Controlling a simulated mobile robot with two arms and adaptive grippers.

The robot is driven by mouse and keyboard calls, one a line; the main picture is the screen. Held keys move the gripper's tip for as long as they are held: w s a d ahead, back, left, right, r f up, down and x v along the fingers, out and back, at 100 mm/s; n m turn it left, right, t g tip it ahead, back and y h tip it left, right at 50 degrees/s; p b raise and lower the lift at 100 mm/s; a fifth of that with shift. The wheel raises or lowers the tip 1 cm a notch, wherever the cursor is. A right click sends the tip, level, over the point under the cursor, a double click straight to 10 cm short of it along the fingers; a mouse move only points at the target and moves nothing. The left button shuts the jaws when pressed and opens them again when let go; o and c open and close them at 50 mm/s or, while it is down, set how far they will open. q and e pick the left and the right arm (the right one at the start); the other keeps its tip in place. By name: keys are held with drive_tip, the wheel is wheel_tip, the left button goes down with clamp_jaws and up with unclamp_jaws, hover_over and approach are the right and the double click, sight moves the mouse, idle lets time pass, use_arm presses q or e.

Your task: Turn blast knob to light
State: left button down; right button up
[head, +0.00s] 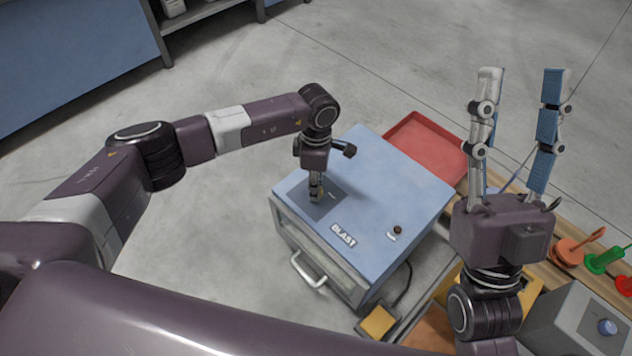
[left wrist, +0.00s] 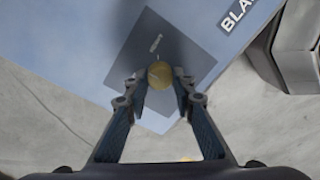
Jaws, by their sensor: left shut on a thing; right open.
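The blue blast box (head: 390,190) stands below me with the label BLAST (head: 343,236) on its top. A dark square plate (head: 330,208) lies on the top near its left corner. The round yellowish blast knob (left wrist: 160,74) sits on this plate in the left wrist view, with a small light mark on the plate just beyond it. My left gripper (head: 316,198) points down at the plate and is shut on the knob, one finger on each side. In the head view the gripper mostly hides the knob. My right gripper (head: 520,80) is open, empty and raised at the right.
A small black knob (head: 397,230) is on the box top at right. A handle (head: 309,272) juts from the box front. A red tray (head: 425,145) lies behind. Coloured items, including a green one (head: 604,260), and a grey box (head: 585,320) are at lower right.

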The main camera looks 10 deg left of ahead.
use_arm(q)
drive_tip(key=n+p, duration=0.2)
drive_tip(key=n, duration=0.2)
drive_tip(key=shift+r+n, duration=0.15)
drive_tip(key=shift+n, duration=0.15)
use_arm(e)
drive_tip(key=w+f+g+h, duration=0.2)
drive_tip(key=w+f+g, duration=0.4)
drive_tip(key=w+f, duration=0.25)
use_arm(q)
drive_tip(key=shift+n+p, duration=0.8)
drive_tip(key=shift+n, duration=0.4)
drive_tip(key=shift+n+p, duration=0.55)
drive_tip(key=shift+n, duration=0.55)
use_arm(e)
wheel_tip(320, 180, down, 16)
drive_tip(key=s+d+g+h, duration=0.1)
drive_tip(key=g+h, duration=0.2)
drive_tip(key=g, duration=0.4)
drive_tip(key=shift+r+g, duration=0.15)
drive_tip(key=shift+g, duration=0.15)
drive_tip(key=shift+d, duration=0.1)
use_arm(q)
drive_tip(key=c, duration=1.6)
unclamp_jaws()
drive_tip(key=shift+s, duration=0.1)
